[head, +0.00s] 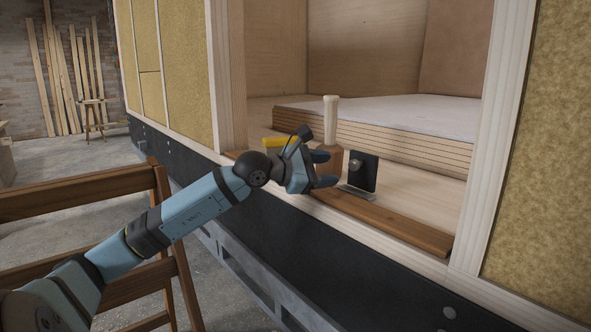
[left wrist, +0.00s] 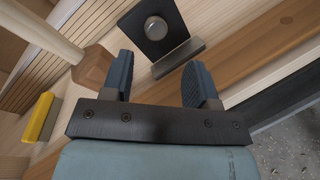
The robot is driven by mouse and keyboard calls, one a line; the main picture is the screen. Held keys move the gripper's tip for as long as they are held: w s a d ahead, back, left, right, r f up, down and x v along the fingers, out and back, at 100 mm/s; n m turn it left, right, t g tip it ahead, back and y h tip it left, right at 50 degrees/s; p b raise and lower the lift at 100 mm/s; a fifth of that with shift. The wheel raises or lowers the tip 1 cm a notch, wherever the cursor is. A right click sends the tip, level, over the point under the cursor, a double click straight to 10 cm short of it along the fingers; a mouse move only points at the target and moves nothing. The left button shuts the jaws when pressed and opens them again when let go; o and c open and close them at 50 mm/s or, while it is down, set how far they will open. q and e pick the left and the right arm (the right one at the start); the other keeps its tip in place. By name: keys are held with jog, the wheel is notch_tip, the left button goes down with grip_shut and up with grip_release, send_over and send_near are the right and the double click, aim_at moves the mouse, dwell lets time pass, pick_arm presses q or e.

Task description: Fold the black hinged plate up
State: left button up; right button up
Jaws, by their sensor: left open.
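The black hinged plate (head: 368,172) stands upright, or nearly so, on the wooden sill, with a round grey knob on its face. A flat grey metal leaf (head: 357,194) lies at its foot. In the left wrist view the black plate (left wrist: 172,14) and the grey leaf (left wrist: 178,58) are just beyond the fingertips. My left gripper (head: 325,169) is open and empty, a short way left of the plate, with its fingers pointing toward it. It shows no clear contact with the plate. In the left wrist view the gripper (left wrist: 158,78) has a wide gap between its fingers. My right gripper is not in view.
A wooden mallet (head: 331,110) stands handle-up right behind my left gripper. A yellow object (head: 280,141) lies left of it. A brown board (head: 400,222) runs along the opening's edge. Stacked panels (head: 400,140) lie behind. A wooden ladder-like frame (head: 80,192) stands at left.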

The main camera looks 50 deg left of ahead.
pick_arm(q)
jog(key=f+v, duration=0.1)
jog(key=v, duration=0.6)
jog(key=shift+s+r, duration=0.25)
jog(key=shift+r, duration=0.15)
jog(key=shift+a, duration=0.1)
